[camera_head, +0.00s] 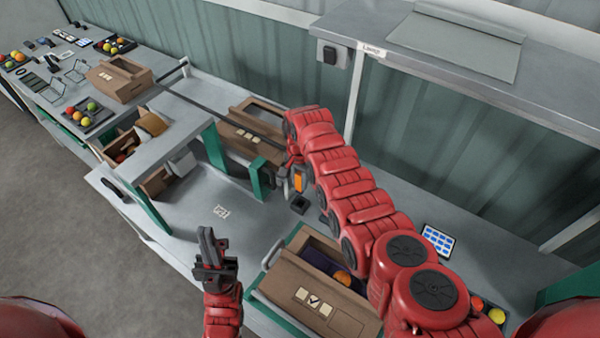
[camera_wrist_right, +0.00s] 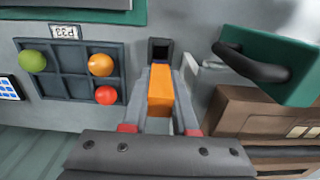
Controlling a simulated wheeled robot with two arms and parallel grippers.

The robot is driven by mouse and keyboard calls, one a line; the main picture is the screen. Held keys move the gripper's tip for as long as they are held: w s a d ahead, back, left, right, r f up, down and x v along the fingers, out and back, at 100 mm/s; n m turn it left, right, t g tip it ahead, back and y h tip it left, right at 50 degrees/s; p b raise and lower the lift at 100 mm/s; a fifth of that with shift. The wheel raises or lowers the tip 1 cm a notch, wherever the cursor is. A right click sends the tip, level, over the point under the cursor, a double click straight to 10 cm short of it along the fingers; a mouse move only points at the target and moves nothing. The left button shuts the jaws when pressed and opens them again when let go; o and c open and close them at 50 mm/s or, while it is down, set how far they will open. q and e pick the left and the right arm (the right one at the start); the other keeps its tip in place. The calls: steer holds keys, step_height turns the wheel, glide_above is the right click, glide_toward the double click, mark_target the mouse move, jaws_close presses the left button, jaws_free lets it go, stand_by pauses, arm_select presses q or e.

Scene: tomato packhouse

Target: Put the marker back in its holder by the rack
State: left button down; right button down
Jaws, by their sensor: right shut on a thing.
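The marker is an orange block-like stick (camera_head: 299,179); in the right wrist view it (camera_wrist_right: 160,92) stands between my right fingers. My right gripper (camera_head: 294,176) is shut on it, partly hidden by my red right arm. The holder is a small dark square cup with a hollow top (camera_wrist_right: 160,49), just beyond the marker's far end in the right wrist view. In the head view the holder (camera_head: 299,204) sits on the bench just below the marker; contact between them cannot be told.
A dark compartment tray (camera_wrist_right: 70,72) holding a green, an orange and a red tomato lies left of the holder in the right wrist view. A green post with a black part (camera_wrist_right: 262,65) stands right. Cardboard boxes (camera_head: 318,300) stand nearby. Bare bench lies left of the holder in the head view.

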mark_target(300, 191)
steer(key=shift+w+f+b, duration=0.1)
steer(key=shift+f+b, duration=0.25)
steer(key=shift+f, duration=0.3)
step_height(300, 191, down, 2)
steer(key=shift+f+b, duration=0.1)
steer(key=shift+b, duration=0.9)
steer(key=shift+f+b, duration=0.9)
steer(key=shift+f, duration=0.1)
steer(key=shift+r, duration=0.1)
steer(key=shift+f+b, duration=1.75)
steer(key=shift+f, duration=0.1)
steer(key=c, duration=0.6)
jaws_free()
steer(key=shift+c, duration=0.2)
steer(key=shift+c, duration=1.4)
